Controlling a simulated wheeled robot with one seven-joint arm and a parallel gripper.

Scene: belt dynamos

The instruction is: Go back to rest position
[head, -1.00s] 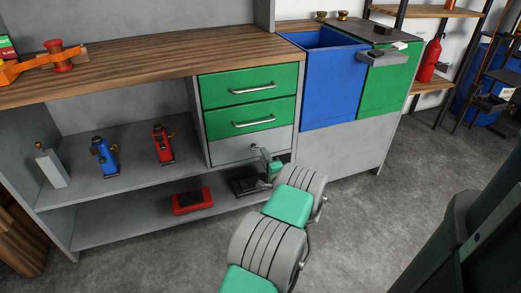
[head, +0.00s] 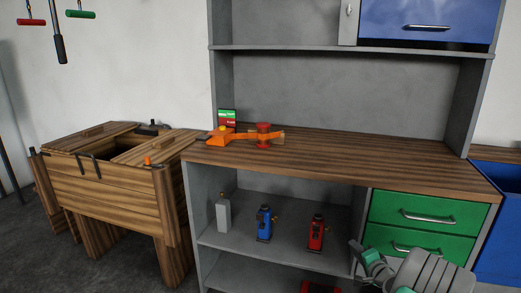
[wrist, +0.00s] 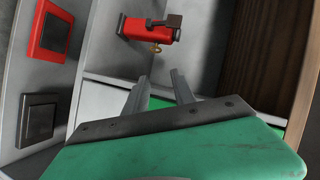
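My gripper (wrist: 159,80) shows in the wrist view with its two grey fingers apart and nothing between them, so it is open and empty. It points toward the shelf and drawer area of the workbench. In the head view my gripper (head: 358,250) is at the lower right, in front of the green drawers (head: 425,216), just right of a red jack-like device (head: 316,233). The same red device shows at the top of the wrist view (wrist: 148,30), apart from the fingers. My arm hides part of the lower drawers.
A blue device (head: 264,222) and a grey one (head: 223,213) stand on the shelf. An orange tool (head: 240,137) lies on the wooden countertop (head: 340,150). A wooden workbench (head: 110,190) stands left. A red case (wrist: 50,32) and a black case (wrist: 37,120) show in the wrist view.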

